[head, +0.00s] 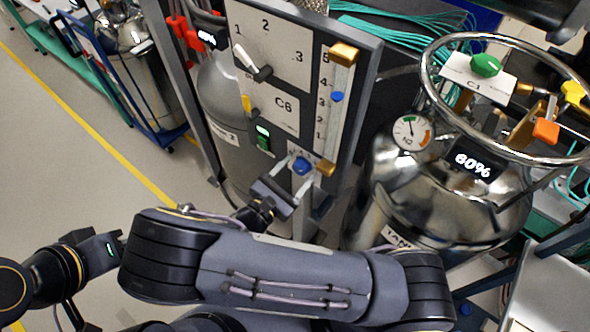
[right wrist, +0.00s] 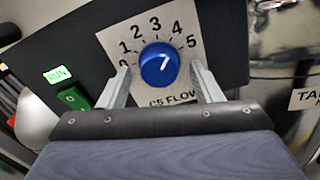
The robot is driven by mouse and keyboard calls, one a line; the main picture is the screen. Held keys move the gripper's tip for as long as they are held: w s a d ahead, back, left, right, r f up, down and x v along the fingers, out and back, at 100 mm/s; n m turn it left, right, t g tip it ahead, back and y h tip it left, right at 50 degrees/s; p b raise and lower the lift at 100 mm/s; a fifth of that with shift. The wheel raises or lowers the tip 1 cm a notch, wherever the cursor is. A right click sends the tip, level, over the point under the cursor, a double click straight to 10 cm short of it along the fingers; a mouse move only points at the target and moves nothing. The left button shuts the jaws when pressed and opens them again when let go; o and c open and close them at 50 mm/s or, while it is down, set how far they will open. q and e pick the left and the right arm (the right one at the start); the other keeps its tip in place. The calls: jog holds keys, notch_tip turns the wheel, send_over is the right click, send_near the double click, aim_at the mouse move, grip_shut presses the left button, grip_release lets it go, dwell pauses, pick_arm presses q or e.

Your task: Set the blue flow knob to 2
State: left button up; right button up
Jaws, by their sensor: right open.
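The blue flow knob (right wrist: 159,66) sits on a white plate (right wrist: 120,38) marked 0 to 5 and labelled FLOW. Its white mark points to the upper right, roughly between 4 and 5. The knob also shows low on the panel in the head view (head: 302,166). My right gripper (right wrist: 163,84) is open, with one finger on each side of the knob. I see gaps between fingers and knob and cannot tell any contact. In the head view the right gripper (head: 292,182) is at the panel's lower part. My left gripper (head: 112,244) is at the far left, its jaws unclear.
A green RUN switch (right wrist: 74,98) is left of the knob. Above are a 1-2-3 selector lever (head: 252,60) and a flow gauge with a blue float (head: 337,97) near 3. A steel tank (head: 440,205) stands right of the panel. Open floor (head: 60,150) lies left.

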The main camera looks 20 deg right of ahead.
jog(key=shift+d, duration=0.1)
jog(key=c, duration=1)
jog(key=n+p, duration=0.1)
jog(key=n, duration=0.5)
jog(key=shift+d, duration=0.1)
jog(key=n+p, duration=0.1)
jog(key=n, duration=0.4)
jog(key=shift+n, duration=0.4)
jog(key=o, duration=1)
jog(key=shift+s, duration=0.1)
